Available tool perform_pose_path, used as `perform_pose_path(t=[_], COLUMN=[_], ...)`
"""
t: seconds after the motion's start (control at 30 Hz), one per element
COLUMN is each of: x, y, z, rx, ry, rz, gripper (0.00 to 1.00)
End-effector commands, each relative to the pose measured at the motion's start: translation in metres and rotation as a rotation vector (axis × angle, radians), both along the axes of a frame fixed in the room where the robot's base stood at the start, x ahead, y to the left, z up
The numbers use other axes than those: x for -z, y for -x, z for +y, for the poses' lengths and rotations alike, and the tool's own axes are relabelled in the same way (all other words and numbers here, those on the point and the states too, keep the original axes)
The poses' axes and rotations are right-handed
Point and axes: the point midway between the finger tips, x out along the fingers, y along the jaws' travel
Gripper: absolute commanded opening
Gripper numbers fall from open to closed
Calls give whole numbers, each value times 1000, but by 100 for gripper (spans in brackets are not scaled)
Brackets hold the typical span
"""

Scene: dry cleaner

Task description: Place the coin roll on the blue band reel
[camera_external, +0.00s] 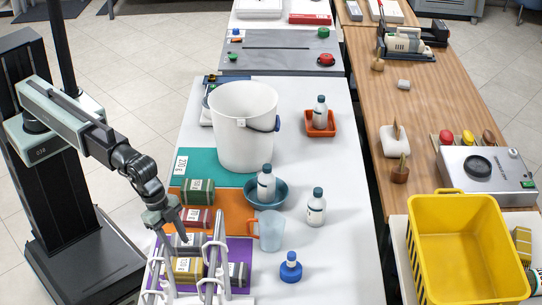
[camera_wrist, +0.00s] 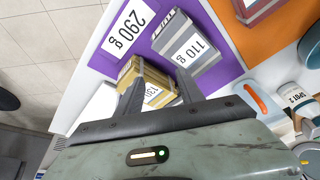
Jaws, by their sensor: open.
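A blue round piece (camera_external: 290,272) lies on the white table at the front; I take it as the blue band reel. A small blue cylinder with a white band (camera_external: 291,257) stands upright on it; I take this as the coin roll. Both are too small to read with certainty. My gripper (camera_external: 182,238) is open, well to their left, above the purple mat (camera_external: 241,244). In the wrist view my gripper (camera_wrist: 160,90) shows its fingers apart over a yellow block (camera_wrist: 154,78). I cannot tell whether they touch it. Neither the roll nor the reel is clear there.
White rack posts (camera_external: 218,245) stand close to my gripper. A grey block (camera_wrist: 188,42) lies on the purple mat. A clear jug (camera_external: 270,231), a white bottle (camera_external: 316,208), a teal bowl (camera_external: 277,197) and a white bucket (camera_external: 241,135) stand behind the reel. The table right of it is free.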

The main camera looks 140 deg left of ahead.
Motion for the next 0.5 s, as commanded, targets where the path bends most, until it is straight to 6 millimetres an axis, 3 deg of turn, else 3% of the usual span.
perform_pose_path(t=[0.03,0.1,0.2,0.3,0.5], x=[5,9,12,13,13], y=[45,90,143,170,174], z=[-25,-50,-76,-89,-91], rx=[37,83,138,168,176], ry=[12,29,45,54,56], rz=[65,154,256,314,330], gripper=[45,45,45,45,45])
